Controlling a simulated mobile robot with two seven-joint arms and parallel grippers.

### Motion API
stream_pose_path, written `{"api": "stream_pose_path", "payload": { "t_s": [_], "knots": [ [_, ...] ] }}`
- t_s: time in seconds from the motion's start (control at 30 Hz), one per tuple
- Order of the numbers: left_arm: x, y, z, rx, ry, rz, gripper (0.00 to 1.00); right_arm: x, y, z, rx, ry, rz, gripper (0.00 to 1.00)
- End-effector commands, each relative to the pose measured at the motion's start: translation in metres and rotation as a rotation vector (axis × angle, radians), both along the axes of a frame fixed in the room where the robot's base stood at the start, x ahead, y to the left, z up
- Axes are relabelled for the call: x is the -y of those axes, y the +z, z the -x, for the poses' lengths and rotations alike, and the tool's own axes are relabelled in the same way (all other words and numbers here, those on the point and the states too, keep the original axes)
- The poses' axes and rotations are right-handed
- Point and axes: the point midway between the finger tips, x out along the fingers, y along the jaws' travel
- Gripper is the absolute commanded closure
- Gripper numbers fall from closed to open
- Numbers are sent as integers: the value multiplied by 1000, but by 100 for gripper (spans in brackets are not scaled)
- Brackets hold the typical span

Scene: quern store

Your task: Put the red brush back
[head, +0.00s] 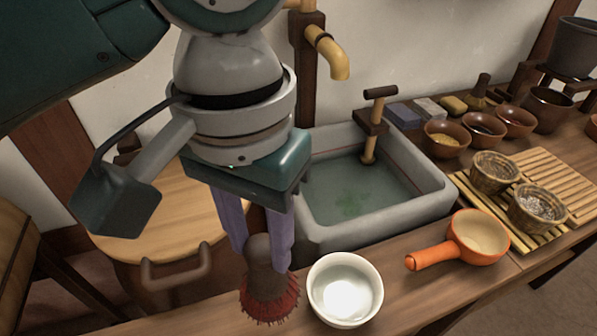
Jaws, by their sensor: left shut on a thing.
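The red brush (269,296) has a dark brown rounded handle and a ring of red bristles facing down. My left gripper (264,243) is shut on the brush's handle, with the purple fingers on either side of it. The brush is upright at the front of the wooden counter, just left of the white bowl; I cannot tell whether its bristles touch the counter. My right gripper is not in view.
The white bowl (344,290) and an orange handled pan (478,237) stand on the counter's front. A stone sink (432,200) with water lies behind. Baskets (538,207) sit on slatted mats at right. A round lidded tub (150,235) stands at left.

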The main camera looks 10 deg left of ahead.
Motion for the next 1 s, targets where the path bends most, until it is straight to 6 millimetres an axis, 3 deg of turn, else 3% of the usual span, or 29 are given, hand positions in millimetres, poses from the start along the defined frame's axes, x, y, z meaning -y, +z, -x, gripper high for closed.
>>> {"api": "stream_pose_path", "payload": {
  "t_s": [0.03, 0.2, 0.37, 0.6, 1.0],
  "knots": [
    [-1, -19, 1, -6, 2, -3, 100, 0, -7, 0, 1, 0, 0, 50],
    [0, -55, 0, -2, 1, -1, 100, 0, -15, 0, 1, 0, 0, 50],
    [0, -68, 0, 0, 0, 0, 100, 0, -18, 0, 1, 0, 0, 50],
    [0, -105, 0, -1, 1, -1, 100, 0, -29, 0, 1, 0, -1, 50],
    [0, -111, 0, 1, 0, 0, 100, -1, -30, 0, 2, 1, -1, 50]
  ]
}}
